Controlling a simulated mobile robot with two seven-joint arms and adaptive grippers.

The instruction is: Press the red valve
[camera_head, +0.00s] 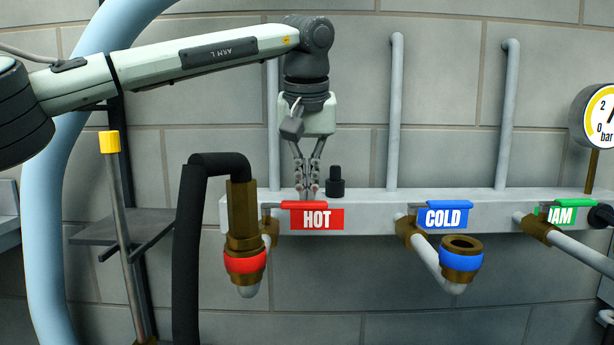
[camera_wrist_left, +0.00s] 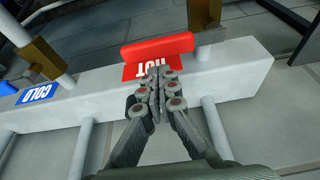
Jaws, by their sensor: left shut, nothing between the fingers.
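The red valve handle (camera_head: 305,205) lies horizontally along the top front of the pale manifold, just above the red HOT label (camera_head: 316,220). In the left wrist view the red handle (camera_wrist_left: 157,46) shows just beyond my fingertips, with the HOT label (camera_wrist_left: 136,71) partly hidden by them. My left gripper (camera_head: 308,194) points down, shut and empty, directly above and behind the handle. In the left wrist view its fingertips (camera_wrist_left: 156,75) are closed together close to the handle; I cannot tell if they touch it. My right gripper is not in view.
The manifold (camera_head: 375,206) also carries a blue COLD valve (camera_head: 441,207) and a green valve (camera_head: 568,204). A black knob (camera_head: 336,182) stands just right of my left gripper. A black hose (camera_head: 190,230) with a brass fitting (camera_head: 242,210) hangs at the left. A gauge (camera_head: 599,117) is far right.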

